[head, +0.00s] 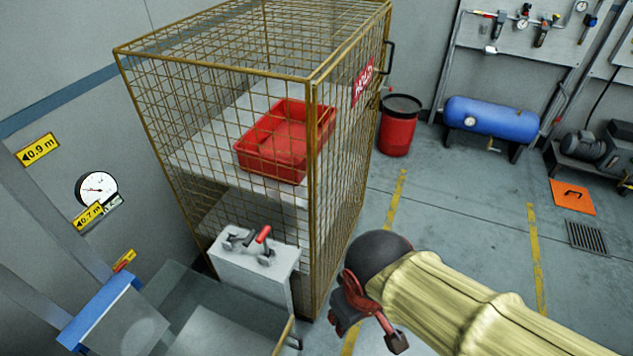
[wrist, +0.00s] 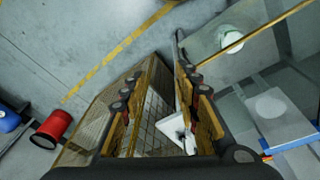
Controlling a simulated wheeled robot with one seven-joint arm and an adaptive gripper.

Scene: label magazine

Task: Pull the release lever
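The release lever (head: 264,234) has a red grip and grey metal linkage. It is mounted on top of a white box (head: 252,275) in front of the wire cage. My gripper (head: 368,318) is in the air to the right of the lever and lower in the head view, apart from it. In the wrist view my gripper (wrist: 158,95) has its two fingers apart with nothing held between them. A white surface (wrist: 172,127) shows between the fingers, probably the box top; the red grip is not clear there.
The wire cage (head: 313,190) stands behind the box and holds a red tray (head: 262,163). A glass-like panel (head: 185,305) and a blue-topped post (head: 97,308) are at lower left. A red bin (head: 398,133) stands right of the cage.

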